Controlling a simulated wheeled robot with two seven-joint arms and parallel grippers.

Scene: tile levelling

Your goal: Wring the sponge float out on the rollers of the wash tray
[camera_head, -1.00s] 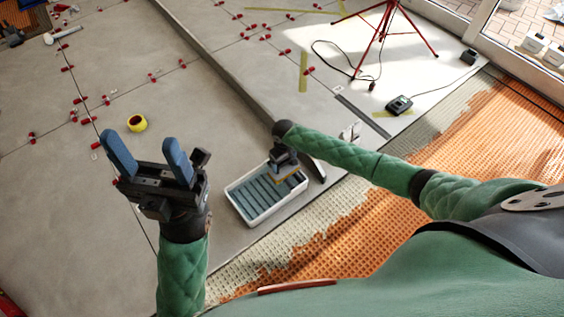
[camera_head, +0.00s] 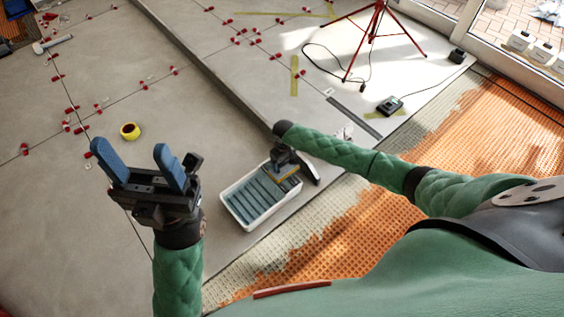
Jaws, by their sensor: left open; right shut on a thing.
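The white wash tray (camera_head: 249,222) stands on the grey tiles, with blue-grey rollers (camera_head: 251,199) across its inside. My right gripper (camera_head: 284,162) is over the tray's upper right part, shut on the sponge float (camera_head: 287,177). Only a dark piece and a thin yellow-orange edge of the float show; the gripper hides most of it. It is over or on the rollers; I cannot tell whether it touches them. My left gripper (camera_head: 140,165) is open and empty, with its two blue fingers raised, to the left of the tray.
A yellow tape roll (camera_head: 130,131) lies on the tiles beyond my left gripper. Red clips (camera_head: 75,110) line the tile joints. A red tripod (camera_head: 378,25) and a dark device (camera_head: 389,105) stand at upper right. Orange matting (camera_head: 375,215) lies right of the tray.

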